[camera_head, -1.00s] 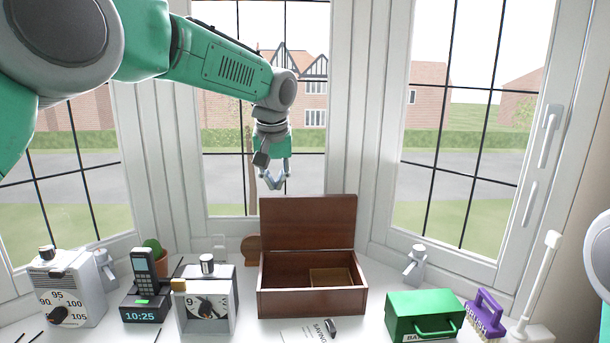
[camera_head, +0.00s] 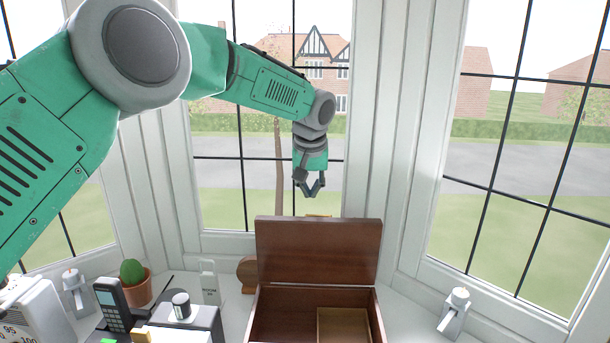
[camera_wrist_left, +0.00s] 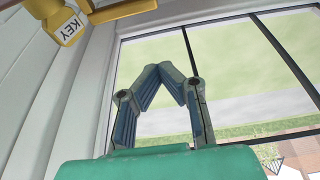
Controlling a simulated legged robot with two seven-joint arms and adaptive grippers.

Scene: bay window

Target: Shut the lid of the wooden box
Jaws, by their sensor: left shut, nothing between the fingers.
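The wooden box (camera_head: 260,320) stands on the white sill, its front cut off by the lower picture edge. Its brown lid (camera_head: 318,252) stands up, open, at the back. A small compartment (camera_head: 343,325) shows inside at the right. My left gripper (camera_head: 312,193) points down above the lid's top edge, apart from it in the picture; its exact depth relative to the lid is hard to tell. It is shut and empty. Its closed fingers also show in the left wrist view (camera_wrist_left: 160,75). My right gripper is out of view.
A yellow object marked KEY (camera_wrist_left: 66,24) shows in the wrist view. A phone (camera_head: 113,305), a cactus pot (camera_head: 136,285) and a grey device (camera_head: 190,318) stand left of the box. A window handle (camera_head: 455,310) is at right. Window panes stand behind.

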